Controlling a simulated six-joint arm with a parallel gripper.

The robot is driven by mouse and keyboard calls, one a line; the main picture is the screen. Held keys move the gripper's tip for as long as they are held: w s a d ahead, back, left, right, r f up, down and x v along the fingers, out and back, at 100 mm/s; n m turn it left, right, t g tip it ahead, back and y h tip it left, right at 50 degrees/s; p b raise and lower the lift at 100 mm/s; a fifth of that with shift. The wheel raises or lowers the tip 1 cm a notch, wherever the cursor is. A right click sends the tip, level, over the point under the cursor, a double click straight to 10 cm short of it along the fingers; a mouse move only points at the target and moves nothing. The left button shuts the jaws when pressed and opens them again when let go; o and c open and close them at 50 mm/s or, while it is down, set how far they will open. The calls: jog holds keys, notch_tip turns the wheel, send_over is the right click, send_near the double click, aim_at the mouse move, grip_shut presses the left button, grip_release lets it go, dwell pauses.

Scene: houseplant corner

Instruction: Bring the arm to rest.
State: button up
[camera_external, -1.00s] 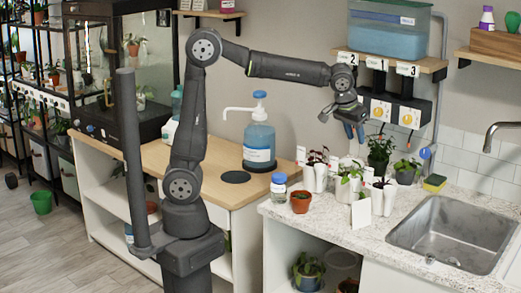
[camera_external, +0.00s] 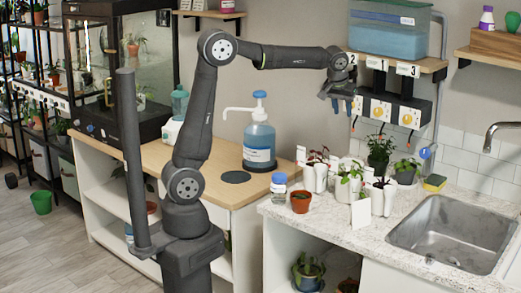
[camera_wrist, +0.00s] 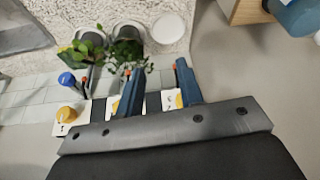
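My gripper (camera_external: 341,104) hangs in the air below the shelf's left end, just left of the white panels with yellow knobs (camera_external: 381,108). In the wrist view, its two blue fingers (camera_wrist: 160,70) stand apart with nothing held between them. Behind the fingers are the knob panels (camera_wrist: 68,114), partly hidden by the gripper body. My arm is raised, with its forearm running almost level to the right.
A blue tank (camera_external: 388,38) stands on the shelf above. Below are potted plants (camera_external: 380,150), white holders (camera_external: 314,178) and a sink (camera_external: 455,232). A pump bottle (camera_external: 259,143) stands on the wooden cabinet. Open air lies left of the gripper, under the forearm.

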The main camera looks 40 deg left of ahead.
jog(key=shift+n+y, duration=0.3)
jog(key=shift+n, duration=0.3)
jog(key=w+a, duration=0.2)
jog(key=a, duration=0.1)
jog(key=w+a, duration=0.1)
jog(key=a, duration=0.1)
jog(key=shift+r, duration=0.35)
jog(key=shift+o, duration=0.3)
jog(key=o, duration=1.4)
jog(key=shift+d, duration=0.1)
jog(key=s+d+r+m+h, duration=0.15)
jog(key=s+d+m, duration=0.4)
jog(key=d, duration=0.75)
jog(key=s+d+r+m+h, duration=0.15)
jog(key=s+d+m, duration=0.45)
jog(key=d, duration=0.6)
jog(key=s+d+r+m+g+h, duration=0.1)
jog(key=s+d+m, duration=0.3)
jog(key=s+d, duration=0.65)
jog(key=s+d+r+m+g+h, duration=0.1)
jog(key=s+d+m, duration=0.5)
jog(key=s, duration=0.8)
jog(key=s+d+x, duration=0.1)
jog(key=x, duration=0.9)
jog(key=shift+d+f+n, duration=0.2)
jog(key=shift+n, duration=0.25)
